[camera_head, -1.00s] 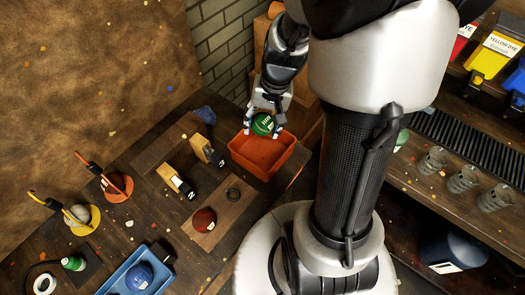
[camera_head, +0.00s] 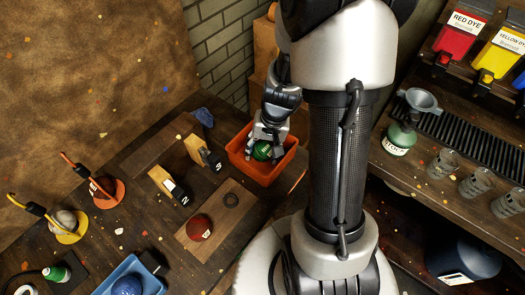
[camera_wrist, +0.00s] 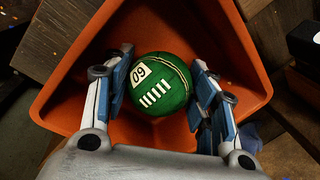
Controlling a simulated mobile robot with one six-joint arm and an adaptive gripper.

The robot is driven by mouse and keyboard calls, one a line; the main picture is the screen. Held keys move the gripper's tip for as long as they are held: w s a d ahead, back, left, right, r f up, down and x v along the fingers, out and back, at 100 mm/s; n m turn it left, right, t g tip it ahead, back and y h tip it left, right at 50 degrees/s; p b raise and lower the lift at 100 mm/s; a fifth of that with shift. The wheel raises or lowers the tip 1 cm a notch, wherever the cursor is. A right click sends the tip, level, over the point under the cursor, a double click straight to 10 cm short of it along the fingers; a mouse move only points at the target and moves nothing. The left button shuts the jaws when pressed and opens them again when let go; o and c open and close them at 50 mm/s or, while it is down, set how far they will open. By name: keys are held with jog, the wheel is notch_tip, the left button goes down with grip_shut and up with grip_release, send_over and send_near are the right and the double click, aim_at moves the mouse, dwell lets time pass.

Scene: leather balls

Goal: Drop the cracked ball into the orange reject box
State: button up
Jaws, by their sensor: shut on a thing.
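A green ball (camera_head: 262,151) with a white "09" label, white stripes and a dark curved line across it sits between the fingers of my gripper (camera_head: 264,142). The wrist view shows the ball (camera_wrist: 159,84) clasped from both sides by my gripper (camera_wrist: 160,92). The orange reject box (camera_head: 285,169) surrounds the ball, which is down between its walls. The box's orange wall (camera_wrist: 245,55) frames the ball in the wrist view. Whether the ball touches the box floor is hidden.
A red ball (camera_head: 199,227) lies on a wooden board left of the box. A blue ball (camera_head: 127,286) sits in a blue tray (camera_head: 151,277). Two wood-and-black tools (camera_head: 196,150) (camera_head: 161,178) lie nearby. A brick wall (camera_head: 220,50) stands behind.

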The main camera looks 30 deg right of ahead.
aim_at(269, 147)
jog(key=shift+f, duration=0.2)
jog(key=o, duration=1.1)
jog(key=shift+r, duration=0.1)
jog(key=r+p, duration=0.1)
jog(key=r, duration=0.3)
jog(key=d+r+p, duration=0.1)
jog(key=r+p, duration=0.1)
jog(key=r, duration=0.1)
jog(key=s+r+p, duration=0.1)
jog(key=r+p, duration=0.1)
jog(key=r, duration=0.2)
jog(key=shift+s+d+r, duration=0.1)
jog(key=shift+d+r, duration=0.2)
jog(key=shift+r, duration=0.35)
jog(key=s+a+r+n+t, duration=0.1)
jog(key=s+a+r+n, duration=0.1)
jog(key=s+a+r, duration=0.2)
jog(key=s+a+r+n+t+h, duration=0.1)
jog(key=s+a+r+n, duration=0.1)
jog(key=s+a+r, duration=0.2)
jog(key=s+a+r+n+t, duration=0.1)
jog(key=s+a+r+n, duration=0.2)
jog(key=r, duration=0.6)
jog(key=shift+s+a+h, duration=0.3)
jog(key=shift+s+a, duration=0.3)
